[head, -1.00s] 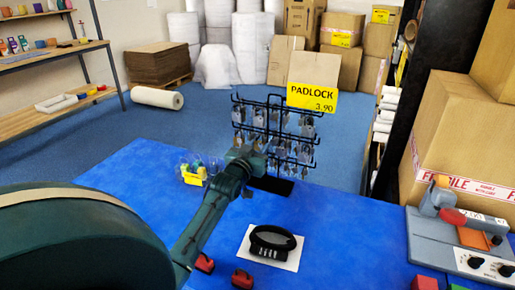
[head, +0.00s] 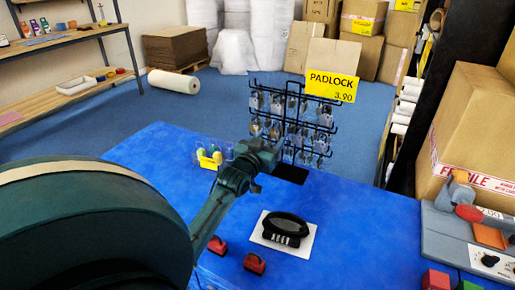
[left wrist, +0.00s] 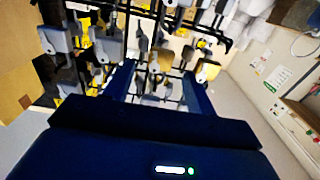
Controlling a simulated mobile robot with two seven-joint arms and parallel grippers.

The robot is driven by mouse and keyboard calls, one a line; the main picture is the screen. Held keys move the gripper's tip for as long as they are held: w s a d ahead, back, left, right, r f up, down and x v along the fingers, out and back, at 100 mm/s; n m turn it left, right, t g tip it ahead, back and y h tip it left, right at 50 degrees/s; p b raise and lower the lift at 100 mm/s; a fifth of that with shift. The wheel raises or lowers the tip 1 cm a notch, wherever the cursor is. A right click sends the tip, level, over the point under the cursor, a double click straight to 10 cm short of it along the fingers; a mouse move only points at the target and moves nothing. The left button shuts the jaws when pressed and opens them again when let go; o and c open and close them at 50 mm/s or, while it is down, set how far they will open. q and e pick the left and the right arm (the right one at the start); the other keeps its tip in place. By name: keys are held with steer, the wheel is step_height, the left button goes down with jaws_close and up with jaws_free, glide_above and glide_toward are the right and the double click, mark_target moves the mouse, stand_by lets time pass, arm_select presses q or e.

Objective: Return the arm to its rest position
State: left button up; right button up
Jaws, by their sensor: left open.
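My left gripper (head: 264,157) is in front of the black wire rack (head: 321,130), over the blue table, with its arm coming in from the lower left. In the left wrist view my left gripper (left wrist: 160,85) has its two blue fingers apart, with the rack's hanging padlocks (left wrist: 160,60) showing between and beyond them. I cannot tell how far the fingertips are from the nearest padlocks. No object shows clearly held. My right gripper is not in view.
The blue table (head: 340,225) holds a combination lock (head: 286,228) on a white card, red blocks (head: 254,263) and a small clear tray with yellow items (head: 210,158). A yellow PADLOCK sign (head: 331,86) tops the rack. A grey device (head: 455,235) and cartons (head: 475,130) stand right.

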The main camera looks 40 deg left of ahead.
arm_select(q)
steer(key=v, duration=0.9)
steer(key=shift+s, duration=0.2)
steer(key=shift+r+p, duration=0.15)
steer(key=shift+p, duration=0.15)
